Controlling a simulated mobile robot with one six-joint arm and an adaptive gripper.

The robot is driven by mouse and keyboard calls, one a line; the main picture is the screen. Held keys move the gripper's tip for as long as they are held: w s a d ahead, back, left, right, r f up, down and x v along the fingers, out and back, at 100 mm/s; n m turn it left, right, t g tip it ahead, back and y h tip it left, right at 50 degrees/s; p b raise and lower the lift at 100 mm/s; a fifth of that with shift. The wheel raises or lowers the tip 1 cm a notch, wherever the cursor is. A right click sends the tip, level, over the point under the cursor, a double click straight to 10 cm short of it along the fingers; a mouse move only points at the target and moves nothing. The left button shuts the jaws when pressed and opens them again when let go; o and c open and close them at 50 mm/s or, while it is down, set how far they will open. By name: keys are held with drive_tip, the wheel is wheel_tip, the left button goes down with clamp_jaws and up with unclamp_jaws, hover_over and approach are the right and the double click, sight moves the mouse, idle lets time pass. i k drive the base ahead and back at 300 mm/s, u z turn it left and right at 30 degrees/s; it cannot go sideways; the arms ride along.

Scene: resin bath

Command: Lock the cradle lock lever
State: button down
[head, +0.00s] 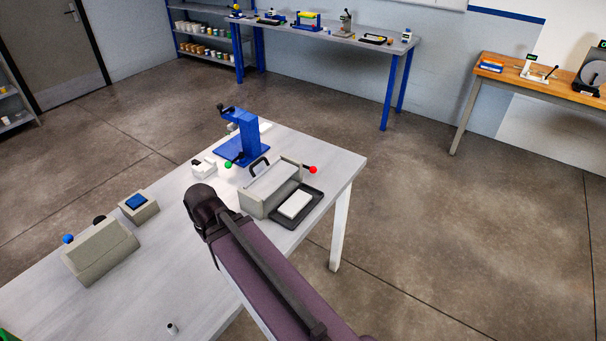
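No label marks the cradle lock lever, and I cannot tell which lever it is. A grey box-shaped bath (262,197) with a black handle (259,165) stands on the near table. A red-knobbed lever (313,170) sticks out at its right end. A green knob (228,165) shows at its back left, partly in front of the blue stand (238,134). A blue knob (68,239) is behind the grey housing (100,252) at left. My arm reaches in from the bottom and ends in a dark joint left of the bath; I see no gripper fingers.
A black tray (315,194) with a white block (295,204) sits right of the bath. A small grey box with a blue top (137,201) and a small cylinder (172,328) are on the near table (150,285). Its front middle is mostly clear. Other benches stand behind.

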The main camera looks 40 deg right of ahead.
sight(312, 169)
drive_tip(key=u, duration=0.05)
drive_tip(key=k, duration=1.05)
drive_tip(key=z, duration=1.3)
drive_tip(key=i, duration=1)
drive_tip(key=u, duration=0.05)
